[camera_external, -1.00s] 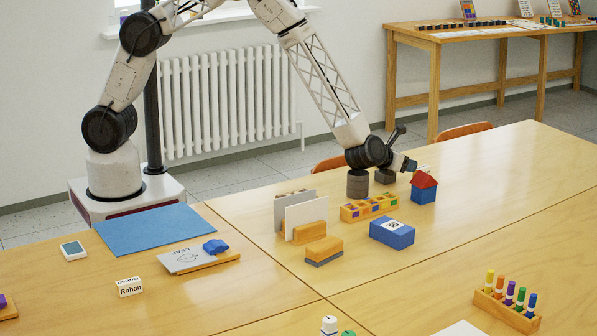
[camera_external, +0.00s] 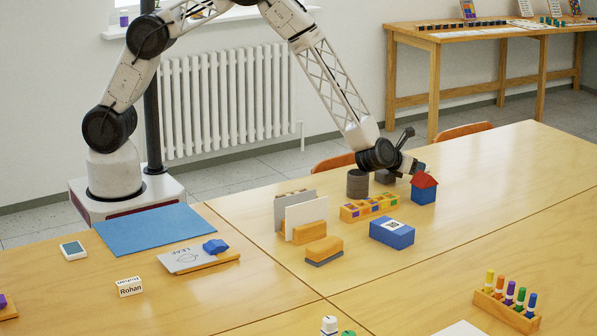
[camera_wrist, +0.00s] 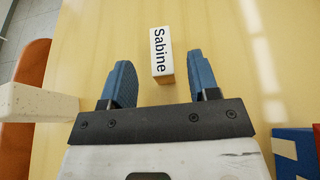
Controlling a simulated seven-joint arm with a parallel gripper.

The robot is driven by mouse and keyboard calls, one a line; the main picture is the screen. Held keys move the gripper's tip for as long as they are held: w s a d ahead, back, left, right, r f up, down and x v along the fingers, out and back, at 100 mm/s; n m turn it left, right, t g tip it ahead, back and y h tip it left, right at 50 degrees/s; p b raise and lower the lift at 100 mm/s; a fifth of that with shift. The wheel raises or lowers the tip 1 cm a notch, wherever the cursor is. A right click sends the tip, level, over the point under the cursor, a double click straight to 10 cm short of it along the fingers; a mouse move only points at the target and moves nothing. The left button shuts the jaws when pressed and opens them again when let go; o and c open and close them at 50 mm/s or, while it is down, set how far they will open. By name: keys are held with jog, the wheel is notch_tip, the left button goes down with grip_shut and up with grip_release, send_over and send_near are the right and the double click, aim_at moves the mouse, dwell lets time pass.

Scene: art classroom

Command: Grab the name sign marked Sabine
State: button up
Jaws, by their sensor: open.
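The name sign marked Sabine (camera_wrist: 159,54) is a small white-faced block with a wooden side, on the table in the wrist view. Its black lettering runs down the picture. My gripper (camera_wrist: 160,78) is open, with blue fingers on either side of the sign's line. The near end of the sign lies about between the fingertips, apart from both. In the external view my gripper (camera_external: 418,168) is low over the far side of the table, behind the house block. I cannot make out the Sabine sign there.
The blue house block with a red roof (camera_external: 424,188) stands close in front of my gripper. A coloured wooden tray (camera_external: 369,207), a blue box (camera_external: 392,233) and a dark cylinder (camera_external: 357,183) are nearby. Another sign, Rohan (camera_external: 130,287), lies far left. An orange chair (camera_wrist: 30,75) borders the table.

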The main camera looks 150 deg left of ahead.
jog(key=shift+x, duration=2.3)
jog(key=shift+w+f, duration=0.1)
jog(key=c, duration=1)
jog(key=shift+r, duration=0.95)
jog(key=shift+d+r, duration=0.15)
jog(key=shift+r, duration=0.8)
jog(key=s+d, duration=0.3)
jog(key=d, duration=0.1)
jog(key=s+d, duration=0.3)
jog(key=d, duration=0.1)
jog(key=s+d+r, duration=0.1)
jog(key=s+d, duration=0.2)
jog(key=d, duration=0.2)
jog(key=shift+r, duration=0.1)
